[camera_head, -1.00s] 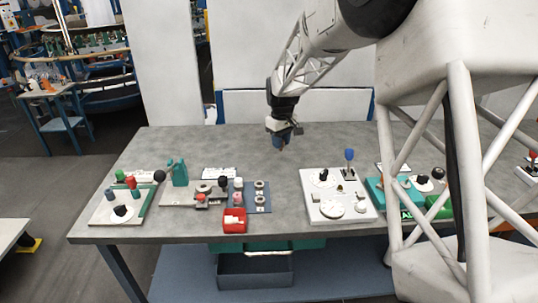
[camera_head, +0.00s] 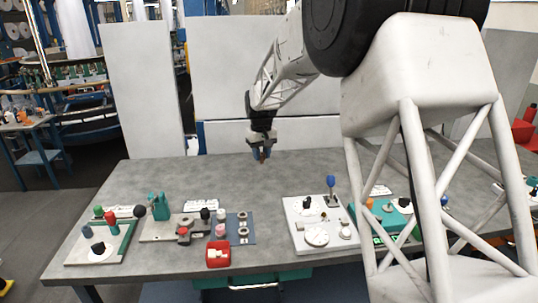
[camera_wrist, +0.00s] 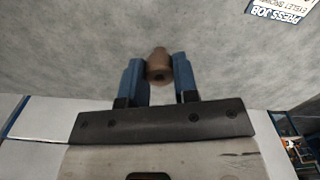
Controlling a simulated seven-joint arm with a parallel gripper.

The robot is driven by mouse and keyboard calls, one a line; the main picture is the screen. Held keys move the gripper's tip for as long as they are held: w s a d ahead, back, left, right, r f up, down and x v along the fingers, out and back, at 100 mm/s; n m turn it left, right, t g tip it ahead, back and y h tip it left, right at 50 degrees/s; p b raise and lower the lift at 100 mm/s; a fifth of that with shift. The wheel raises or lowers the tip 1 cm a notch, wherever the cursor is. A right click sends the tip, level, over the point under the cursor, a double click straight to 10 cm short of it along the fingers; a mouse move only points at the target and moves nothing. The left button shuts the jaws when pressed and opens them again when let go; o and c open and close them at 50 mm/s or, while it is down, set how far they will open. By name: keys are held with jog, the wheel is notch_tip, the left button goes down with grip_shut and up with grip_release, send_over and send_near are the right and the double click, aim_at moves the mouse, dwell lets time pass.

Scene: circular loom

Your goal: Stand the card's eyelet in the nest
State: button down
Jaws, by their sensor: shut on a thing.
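My gripper (camera_head: 262,155) hangs over the back part of the grey table, clear of the parts. In the wrist view its two blue fingers (camera_wrist: 159,76) are shut on a small brown eyelet (camera_wrist: 158,62). The eyelet is a stepped round piece with a dark hole in its end. A white card (camera_wrist: 281,10) reading "PRESS JOB" and what looks like "EYELET BROWN" shows at the top right, upside down and cut off. In the head view, a white card (camera_head: 202,206) lies behind the left-middle parts. I cannot tell which part is the nest.
A teal press-like stand (camera_head: 160,206), a red bin (camera_head: 218,256) and a blue mat (camera_head: 244,216) with grey rings sit left of centre. A white board (camera_head: 300,243) with a blue-topped post (camera_head: 331,182) stands right of them. The back of the table is bare.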

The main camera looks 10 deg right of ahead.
jog(key=s+a+n, duration=0.5)
jog(key=s+a, duration=0.3)
jog(key=a, duration=0.5)
jog(key=s+a+f+n, duration=0.1)
jog(key=s+a+n, duration=0.5)
jog(key=a, duration=0.7)
jog(key=shift+s, duration=0.95)
jog(key=shift+f, duration=0.25)
jog(key=shift+f, duration=3.25)
jog(key=shift+f, duration=1.1)
jog(key=c, duration=0.8)
grip_release()
jog(key=shift+r, duration=0.1)
